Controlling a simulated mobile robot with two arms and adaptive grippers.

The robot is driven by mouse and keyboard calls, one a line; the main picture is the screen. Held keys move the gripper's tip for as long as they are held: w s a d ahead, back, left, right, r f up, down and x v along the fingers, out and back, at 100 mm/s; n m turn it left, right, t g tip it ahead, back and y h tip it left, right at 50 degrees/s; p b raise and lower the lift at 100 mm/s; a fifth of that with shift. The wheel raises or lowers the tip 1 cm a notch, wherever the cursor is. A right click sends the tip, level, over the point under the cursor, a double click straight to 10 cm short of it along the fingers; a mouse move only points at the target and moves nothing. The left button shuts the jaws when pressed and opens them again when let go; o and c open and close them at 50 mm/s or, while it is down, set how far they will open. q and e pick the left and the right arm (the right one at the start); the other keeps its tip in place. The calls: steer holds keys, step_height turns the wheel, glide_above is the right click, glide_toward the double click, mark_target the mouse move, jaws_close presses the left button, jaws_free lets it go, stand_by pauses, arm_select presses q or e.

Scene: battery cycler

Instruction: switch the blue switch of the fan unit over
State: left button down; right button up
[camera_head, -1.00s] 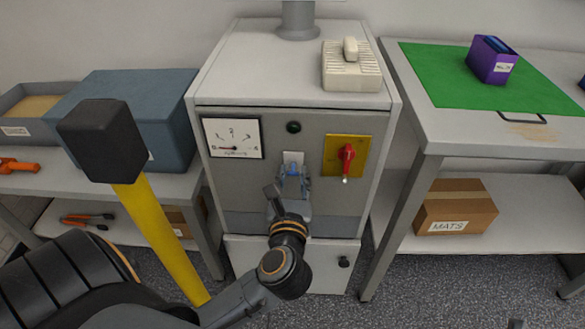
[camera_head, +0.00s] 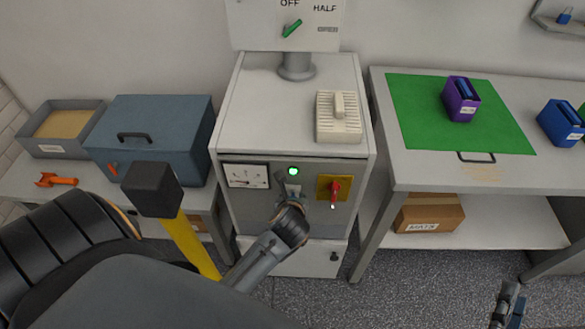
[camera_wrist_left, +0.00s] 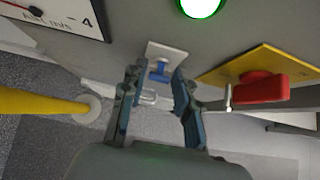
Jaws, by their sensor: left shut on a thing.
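The fan unit (camera_head: 280,200) is a grey cabinet with a gauge, a lamp and a red knob on its front panel. The blue switch (camera_wrist_left: 159,72) sits on a small white plate (camera_wrist_left: 166,52) below the lamp. In the wrist view the fingers of my left gripper (camera_wrist_left: 158,78) are on either side of the switch, shut on it. In the head view my left wrist largely hides the switch. The green lamp (camera_head: 293,171) is lit, and also glows in the wrist view (camera_wrist_left: 200,6). My right gripper (camera_head: 508,304) is low at the right, too small to judge.
The red knob (camera_head: 335,190) on its yellow plate is close right of the switch. A yellow-handled hammer (camera_head: 190,238) stands left of my left wrist. Tables flank the cabinet; the right one has a green mat (camera_head: 425,105).

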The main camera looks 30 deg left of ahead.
arm_select(q)
steer(key=shift+w+r+g+h+p, duration=0.15)
steer(key=shift+r+g+h+p, duration=0.25)
steer(key=shift+p, duration=0.85)
steer(key=shift+a+f+p, duration=0.1)
steer(key=shift+f+p, duration=0.05)
steer(key=shift+p, duration=0.25)
arm_select(e)
step_height(320, 180, up, 4)
steer(key=shift+r, duration=0.2)
arm_select(q)
steer(key=shift+g, duration=0.3)
steer(key=c, duration=1.1)
jaws_free()
steer(key=shift+f, duration=0.1)
steer(key=shift+o, duration=0.2)
steer(key=v, duration=1.2)
